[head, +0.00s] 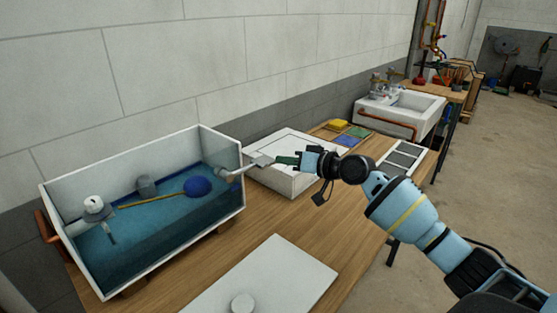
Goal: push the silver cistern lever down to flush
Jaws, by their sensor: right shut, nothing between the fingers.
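The open white cistern (222,214) stands on the wooden bench at the left, with blue water, a blue float ball (196,187) and a brass rod inside. The silver lever (234,174) sticks out from the cistern's right end wall and points right. My right gripper (277,160) comes in from the right, with its shut, empty fingers at the lever's outer end. I cannot tell whether they touch the lever. My left gripper is not in view.
A white box-shaped unit (282,184) stands just behind and below my right gripper. A white lid with a round knob (262,284) lies at the front of the bench. Coloured sponges or cloths (336,124), a vented panel (402,157) and a white sink (419,110) are farther back.

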